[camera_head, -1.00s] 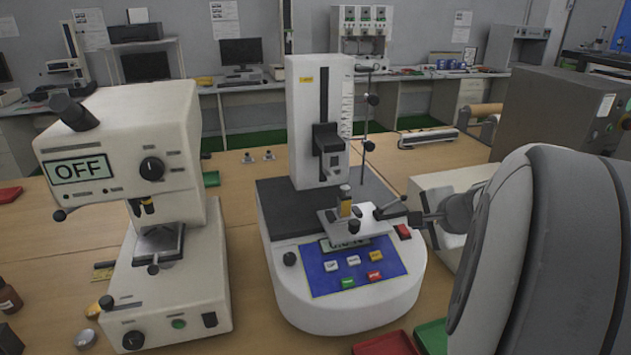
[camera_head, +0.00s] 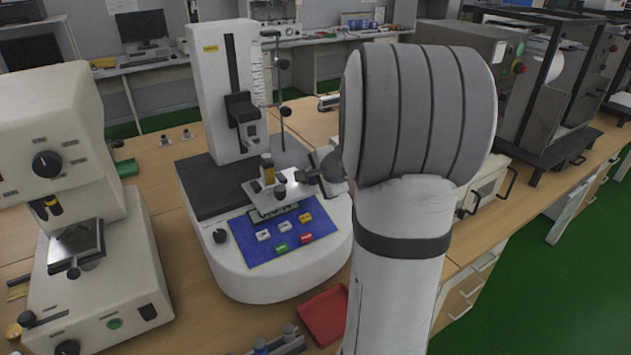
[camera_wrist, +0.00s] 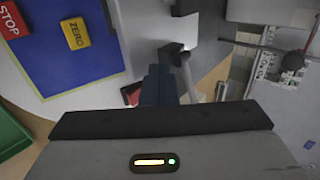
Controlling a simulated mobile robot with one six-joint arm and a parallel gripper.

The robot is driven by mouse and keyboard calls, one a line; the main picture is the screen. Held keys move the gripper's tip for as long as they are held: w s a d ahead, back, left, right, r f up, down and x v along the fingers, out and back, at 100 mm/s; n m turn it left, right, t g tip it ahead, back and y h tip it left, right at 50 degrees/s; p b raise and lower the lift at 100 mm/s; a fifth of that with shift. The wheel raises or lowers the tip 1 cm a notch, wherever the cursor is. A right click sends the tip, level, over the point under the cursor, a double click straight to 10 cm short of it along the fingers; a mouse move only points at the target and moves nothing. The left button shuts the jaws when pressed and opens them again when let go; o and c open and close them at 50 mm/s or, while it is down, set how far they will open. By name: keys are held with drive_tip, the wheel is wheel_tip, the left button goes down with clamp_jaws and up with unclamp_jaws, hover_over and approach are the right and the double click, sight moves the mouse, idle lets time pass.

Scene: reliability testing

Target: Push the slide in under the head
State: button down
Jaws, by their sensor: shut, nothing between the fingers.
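The white bench tester (camera_head: 300,255) has an upright column (camera_head: 222,75) with a black head (camera_head: 243,112). The slide, a light metal plate (camera_head: 290,190) carrying a small yellow-and-grey piece (camera_head: 267,170), sits low in front of the head, above the blue panel. A dark handle sticks out from its right side. My gripper (camera_head: 328,172) is at this right side, partly hidden by my arm. In the wrist view its dark fingers (camera_wrist: 160,80) are together and empty, close to the slide's pale plate (camera_wrist: 160,20) and handle (camera_wrist: 188,78). Contact cannot be told.
A second machine (camera_head: 60,170) stands left of the tester. A red tray (camera_head: 325,312) lies on the bench in front, right of the tester. Large grey cabinets (camera_head: 465,75) stand at the back right. A green tray (camera_wrist: 12,130) shows in the wrist view.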

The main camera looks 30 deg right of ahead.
sight(295, 169)
drive_tip(key=w, duration=1)
drive_tip(key=shift+a+p, duration=0.2)
drive_tip(key=shift+p, duration=0.1)
drive_tip(key=shift+w, duration=0.25)
drive_tip(key=shift+r, duration=0.2)
drive_tip(key=shift+s+f+b, duration=0.3)
drive_tip(key=shift+s+b, duration=0.15)
drive_tip(key=shift+b, duration=0.1)
drive_tip(key=s, duration=0.2)
drive_tip(key=s+b, duration=0.1)
drive_tip(key=s, duration=0.1)
drive_tip(key=shift+r, duration=0.35)
drive_tip(key=v, duration=0.9)
drive_tip(key=shift+p, duration=0.3)
